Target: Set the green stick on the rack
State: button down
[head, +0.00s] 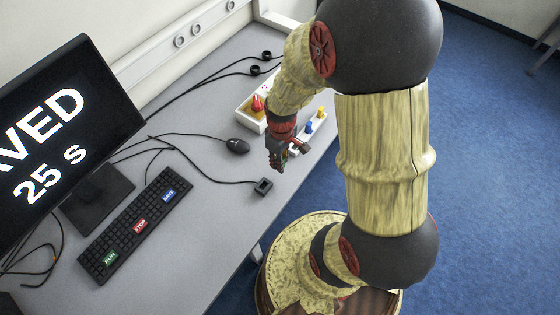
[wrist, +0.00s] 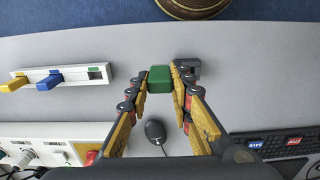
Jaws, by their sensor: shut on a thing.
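The green stick (wrist: 160,78) is between the fingertips of my gripper (wrist: 161,84) in the wrist view. The fingers are shut on it, and its end faces the camera. In the head view my gripper (head: 279,158) hangs over the right part of the table, and the stick is hard to make out. The white rack (wrist: 72,72) lies to the left of the gripper in the wrist view, apart from the stick. It holds a yellow stick (wrist: 14,84) and a blue stick (wrist: 49,81). Its right end has a dark slot with a green mark. In the head view the rack's blue stick (head: 309,127) shows beyond the gripper.
A white socket box (head: 245,113) with a red switch stands near the rack. A black mouse (head: 237,146), a small dark box (head: 263,187), cables and a keyboard (head: 135,224) lie on the grey table (head: 205,215). A monitor (head: 65,130) stands at left.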

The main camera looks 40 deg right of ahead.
jog(key=w+d+f, duration=0.1)
jog(key=f, duration=0.1)
jog(key=w+d+f+b, duration=0.1)
jog(key=w+f, duration=0.1)
jog(key=w+d+f+b, duration=0.1)
jog(key=w+f, duration=0.1)
jog(key=shift+d+f, duration=0.1)
jog(key=shift+f, duration=0.15)
jog(key=shift+f+b, duration=0.75)
jog(key=shift+f, duration=0.7)
jog(key=shift+f, duration=0.15)
jog(key=c, duration=1.6)
grip_release()
